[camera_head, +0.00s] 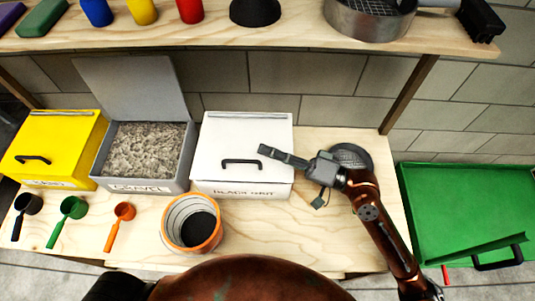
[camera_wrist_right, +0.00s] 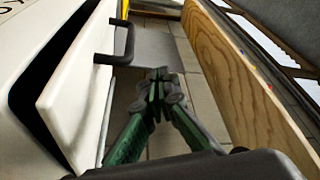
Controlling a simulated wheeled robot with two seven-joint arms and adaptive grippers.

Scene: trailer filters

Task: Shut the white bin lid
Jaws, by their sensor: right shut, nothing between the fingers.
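The white bin (camera_head: 243,190), labelled "BLACK GRIT", stands in the middle of the table. Its white lid (camera_head: 220,140) has a black handle (camera_head: 240,162) near the front edge. In the right wrist view the lid (camera_wrist_right: 75,85) stands slightly apart from the bin, with a dark wedge-shaped gap between them. My right gripper (camera_head: 266,151) is shut and empty, its tips over the right part of the lid in the head view. In the right wrist view the tips (camera_wrist_right: 157,78) appear apart from the handle (camera_wrist_right: 125,42). My left gripper is not visible.
An open grey gravel bin (camera_head: 100,175) and a yellow bin (camera_head: 60,130) stand left. An orange-rimmed bucket (camera_head: 176,228) and several scoops lie in front. A wooden shelf (camera_head: 300,40) spans above the bins. A green tray (camera_head: 465,205) is at right.

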